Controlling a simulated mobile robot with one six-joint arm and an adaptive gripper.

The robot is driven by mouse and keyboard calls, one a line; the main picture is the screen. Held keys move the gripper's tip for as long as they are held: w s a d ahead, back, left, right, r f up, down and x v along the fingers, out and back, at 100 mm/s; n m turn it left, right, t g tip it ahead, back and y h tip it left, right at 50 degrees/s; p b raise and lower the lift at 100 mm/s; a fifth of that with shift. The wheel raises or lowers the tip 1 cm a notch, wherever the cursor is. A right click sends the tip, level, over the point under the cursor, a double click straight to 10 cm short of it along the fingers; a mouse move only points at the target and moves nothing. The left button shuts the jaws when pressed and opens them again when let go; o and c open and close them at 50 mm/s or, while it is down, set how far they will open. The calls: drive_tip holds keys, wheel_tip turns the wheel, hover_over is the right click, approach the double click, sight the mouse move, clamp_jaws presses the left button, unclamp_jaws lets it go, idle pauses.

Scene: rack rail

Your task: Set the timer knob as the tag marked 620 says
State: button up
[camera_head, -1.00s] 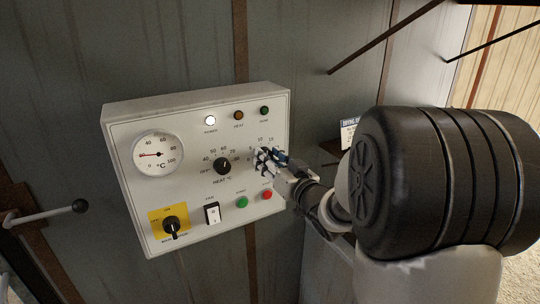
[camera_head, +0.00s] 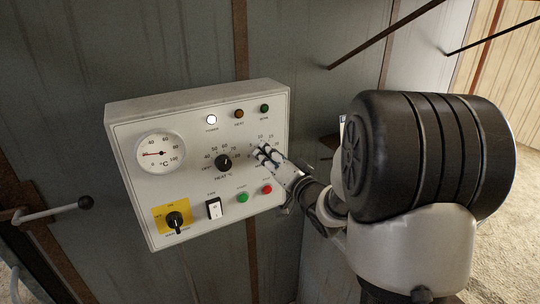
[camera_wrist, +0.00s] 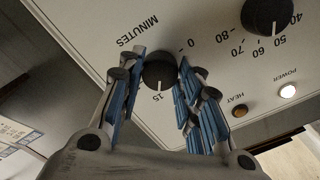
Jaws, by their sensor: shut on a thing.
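The timer knob (camera_wrist: 160,71) is a black round knob under the word MINUTES on a white control panel (camera_head: 130,112). In the wrist view, marks 0 and 15 show beside it. My gripper (camera_wrist: 158,82) is shut on it, with blue-padded fingers on both sides. In the head view, my gripper (camera_head: 268,155) covers the knob at the panel's right side, and scale numbers show above the fingers. No tag reading 620 can be read. Pale printed papers (camera_wrist: 14,138) show at the wrist view's left edge, their text illegible.
The heat knob (camera_head: 223,162) sits left of my gripper. Below are green (camera_head: 242,197) and red (camera_head: 267,188) buttons, a white rocker switch (camera_head: 214,208) and a selector on yellow (camera_head: 175,220). A dial gauge (camera_head: 159,152) is at left. Dark bars (camera_head: 385,35) jut out upper right.

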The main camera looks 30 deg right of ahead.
drive_tip(key=shift+r, duration=0.1)
drive_tip(key=o, duration=1.1)
drive_tip(key=shift+c, duration=0.2)
drive_tip(key=s, duration=0.7)
drive_tip(key=shift+s+d, duration=0.15)
drive_tip(key=shift+s, duration=0.1)
